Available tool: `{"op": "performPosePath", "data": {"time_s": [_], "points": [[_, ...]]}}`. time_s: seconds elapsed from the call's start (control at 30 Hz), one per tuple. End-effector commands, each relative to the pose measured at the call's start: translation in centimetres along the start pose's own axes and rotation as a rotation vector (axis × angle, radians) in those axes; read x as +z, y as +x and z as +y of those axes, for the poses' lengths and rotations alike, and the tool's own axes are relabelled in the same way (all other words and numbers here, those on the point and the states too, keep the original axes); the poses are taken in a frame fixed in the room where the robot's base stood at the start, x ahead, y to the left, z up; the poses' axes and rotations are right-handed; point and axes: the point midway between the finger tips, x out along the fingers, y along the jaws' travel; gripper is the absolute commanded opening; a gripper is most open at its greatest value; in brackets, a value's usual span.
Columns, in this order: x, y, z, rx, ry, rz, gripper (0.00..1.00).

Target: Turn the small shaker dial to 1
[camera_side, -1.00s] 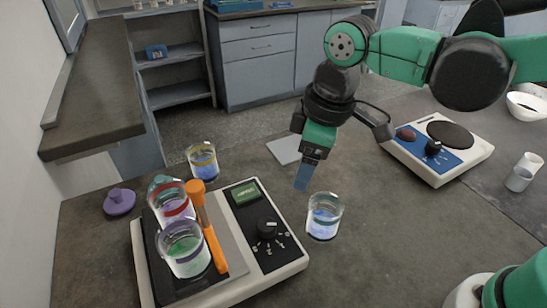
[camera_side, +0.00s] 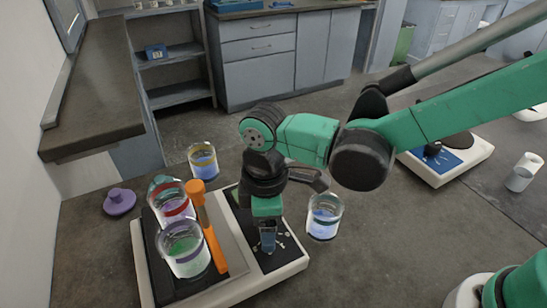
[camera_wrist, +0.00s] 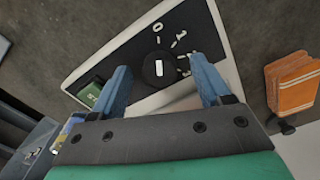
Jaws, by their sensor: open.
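The small shaker (camera_side: 290,262) is a pale box with a black panel, standing at the front of the table. Its round black dial (camera_wrist: 158,77) has a white pointer bar and is hidden behind my gripper in the side view. A printed 0 and several other marks lie around the dial's upper and right side in the wrist view. My gripper (camera_side: 267,250) points down over the panel, and in the wrist view its blue fingers (camera_wrist: 160,66) are open, one on each side of the dial. I cannot tell how high the fingertips are above the dial.
A purple knobbed lid (camera_side: 119,203) lies left. A white device (camera_side: 465,163) stands at right.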

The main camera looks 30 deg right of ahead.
Motion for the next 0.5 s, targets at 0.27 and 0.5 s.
{"op": "performPosePath", "data": {"time_s": [0.27, 0.5], "points": [[0.00, -0.03, 0.01, 0.000, 0.001, 0.000, 0.33], [0.00, -0.04, 0.01, 0.000, 0.001, 0.000, 0.00]]}}
